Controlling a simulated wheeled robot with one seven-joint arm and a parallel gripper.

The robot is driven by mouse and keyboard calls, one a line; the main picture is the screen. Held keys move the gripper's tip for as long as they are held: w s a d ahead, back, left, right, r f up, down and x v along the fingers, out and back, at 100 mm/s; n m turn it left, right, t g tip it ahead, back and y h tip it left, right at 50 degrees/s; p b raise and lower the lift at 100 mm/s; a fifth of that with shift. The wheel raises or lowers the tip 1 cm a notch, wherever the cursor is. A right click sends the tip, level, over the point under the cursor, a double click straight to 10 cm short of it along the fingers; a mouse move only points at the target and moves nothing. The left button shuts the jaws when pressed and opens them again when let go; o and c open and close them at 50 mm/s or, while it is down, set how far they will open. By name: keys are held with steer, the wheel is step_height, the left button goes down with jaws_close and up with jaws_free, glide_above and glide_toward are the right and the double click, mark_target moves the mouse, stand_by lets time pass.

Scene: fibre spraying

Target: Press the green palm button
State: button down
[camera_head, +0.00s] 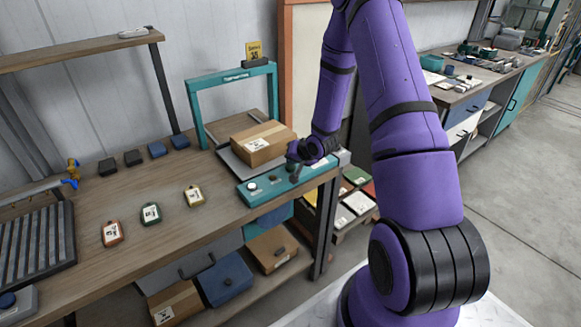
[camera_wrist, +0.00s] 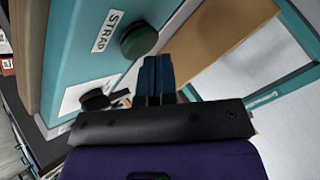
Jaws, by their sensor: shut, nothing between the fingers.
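The green palm button (camera_wrist: 138,40) is a dark green dome on the teal control panel (camera_wrist: 85,48), next to a white label reading "STRAP". In the wrist view my gripper (camera_wrist: 156,62) is shut and empty, its fingertips just below and right of the button. I cannot tell whether they touch it. In the head view my gripper (camera_head: 294,160) is over the right part of the teal panel (camera_head: 262,197) at the bench's front edge. It largely hides the button there.
A cardboard box (camera_head: 263,142) sits under the teal strapping arch (camera_head: 190,95), close behind my gripper. A black knob (camera_wrist: 95,100) and a white button (camera_head: 252,186) are on the same panel. Tagged items (camera_head: 151,213) lie on the wooden bench (camera_head: 120,185) to the left.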

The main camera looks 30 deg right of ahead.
mark_target(292, 166)
steer(key=shift+f, duration=0.4)
stand_by(0.3)
steer(key=shift+r, duration=3.35)
steer(key=shift+r, duration=0.15)
